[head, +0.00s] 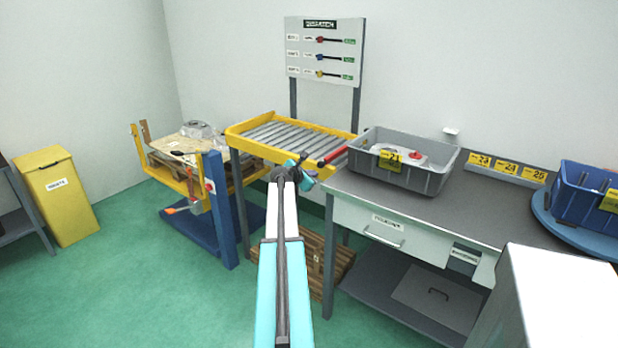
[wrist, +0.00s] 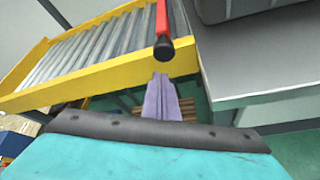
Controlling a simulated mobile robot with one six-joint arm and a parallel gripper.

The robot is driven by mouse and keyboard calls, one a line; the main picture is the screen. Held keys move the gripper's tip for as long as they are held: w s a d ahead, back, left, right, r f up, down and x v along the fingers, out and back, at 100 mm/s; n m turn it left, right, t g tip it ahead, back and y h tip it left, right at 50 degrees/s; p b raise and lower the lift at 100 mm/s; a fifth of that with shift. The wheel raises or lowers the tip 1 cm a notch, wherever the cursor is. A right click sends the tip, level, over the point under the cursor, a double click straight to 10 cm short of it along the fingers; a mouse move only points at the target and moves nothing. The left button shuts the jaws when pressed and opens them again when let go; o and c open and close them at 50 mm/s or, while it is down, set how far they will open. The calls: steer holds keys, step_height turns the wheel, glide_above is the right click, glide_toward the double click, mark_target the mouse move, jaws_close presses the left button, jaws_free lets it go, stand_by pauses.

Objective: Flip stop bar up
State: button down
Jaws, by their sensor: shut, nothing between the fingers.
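The stop bar is a red rod (head: 337,154) with a dark end cap, at the right-hand end of the yellow-framed roller conveyor (head: 235,131), beside the bench. In the wrist view the red bar (wrist: 162,18) comes in from the top, and its dark cap lies over the yellow rail. My gripper (head: 304,156) is at the conveyor's near right corner, close to the cap. In the wrist view my gripper's purple fingers (wrist: 162,80) are together and empty, just below the cap in the picture. I cannot tell whether they touch it.
A grey crate (head: 446,180) with castings stands on the bench (head: 455,215), right of the bar. A dispatch board (head: 325,80) rises behind the conveyor. A blue and yellow lift with a loaded pallet stands left. Green floor is open at the front left.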

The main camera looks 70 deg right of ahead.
steer(key=shift+s+r, duration=0.5)
steer(key=shift+r, duration=0.4)
